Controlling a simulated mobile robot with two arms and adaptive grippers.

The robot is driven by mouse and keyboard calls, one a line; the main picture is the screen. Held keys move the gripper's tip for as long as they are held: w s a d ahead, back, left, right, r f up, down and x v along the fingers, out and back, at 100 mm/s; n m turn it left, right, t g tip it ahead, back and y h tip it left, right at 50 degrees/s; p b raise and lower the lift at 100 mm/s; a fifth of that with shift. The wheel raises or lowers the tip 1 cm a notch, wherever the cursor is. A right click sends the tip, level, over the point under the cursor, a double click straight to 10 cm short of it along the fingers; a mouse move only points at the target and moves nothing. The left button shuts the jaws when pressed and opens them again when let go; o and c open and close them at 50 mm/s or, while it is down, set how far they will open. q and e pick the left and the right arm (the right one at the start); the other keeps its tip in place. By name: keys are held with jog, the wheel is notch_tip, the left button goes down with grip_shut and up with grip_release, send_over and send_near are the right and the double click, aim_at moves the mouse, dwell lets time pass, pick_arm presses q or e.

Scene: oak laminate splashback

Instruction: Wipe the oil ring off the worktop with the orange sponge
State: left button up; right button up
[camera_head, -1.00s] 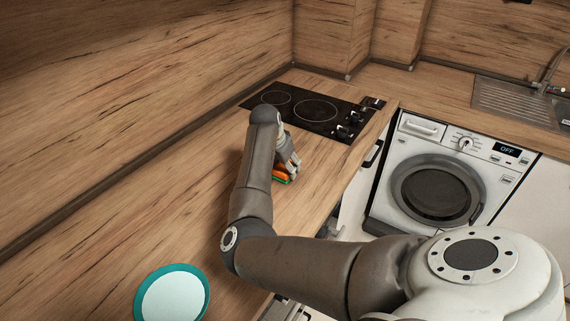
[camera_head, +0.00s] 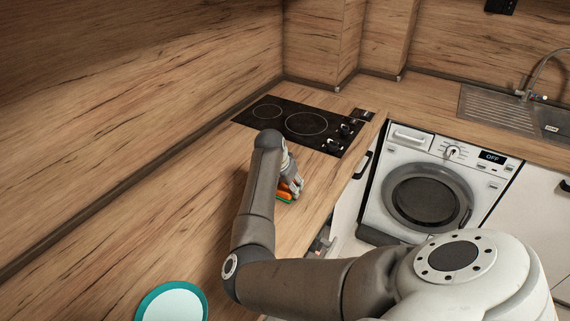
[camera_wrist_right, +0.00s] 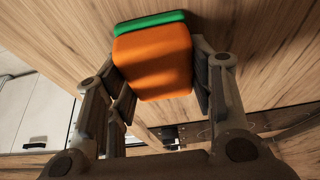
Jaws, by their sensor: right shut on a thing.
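The orange sponge (camera_head: 285,195) has a green layer on its underside and is at the worktop (camera_head: 190,215), close in front of the hob. In the right wrist view the sponge (camera_wrist_right: 153,62) sits between the two fingers, green side against the wood. My right gripper (camera_head: 294,187) is shut on it; the same gripper (camera_wrist_right: 160,90) fills the right wrist view. I cannot tell whether the sponge presses on the surface. No oil ring can be made out; my arm and the sponge cover part of the worktop. My left gripper is not in view.
A black hob (camera_head: 300,125) lies behind the gripper. A teal-rimmed white plate (camera_head: 172,303) is at the bottom left. A wooden splashback (camera_head: 130,90) bounds the left side. A washing machine (camera_head: 425,190) stands under the right counter, with a sink (camera_head: 510,110) above it.

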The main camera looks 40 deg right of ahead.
jog(key=shift+s+d+p, duration=0.15)
jog(key=shift+s+p, duration=0.35)
jog(key=shift+s, duration=0.1)
jog(key=shift+s+d, duration=0.1)
jog(key=shift+s, duration=0.15)
jog(key=shift+w+a, duration=0.25)
jog(key=shift+w, duration=0.8)
jog(key=shift+w+a+f+b, duration=0.1)
jog(key=shift+w+a+b, duration=0.15)
jog(key=shift+w, duration=0.35)
jog(key=shift+w+a+r+b, duration=0.1)
jog(key=shift+w+b, duration=0.3)
jog(key=shift+w, duration=0.15)
jog(key=shift+w+a+f+b, duration=0.1)
jog(key=shift+w+a+b, duration=0.15)
jog(key=shift+w, duration=0.35)
jog(key=shift+s+d+p, duration=0.15)
jog(key=shift+s+p, duration=0.3)
jog(key=shift+p, duration=0.3)
jog(key=shift+s+d+p, duration=0.2)
jog(key=shift+s+p, duration=0.25)
jog(key=shift+s, duration=0.15)
jog(key=shift+s+d+p, duration=0.1)
jog(key=shift+s+p, duration=0.45)
jog(key=shift+p, duration=0.15)
jog(key=shift+s+d, duration=0.15)
jog(key=shift+s, duration=0.2)
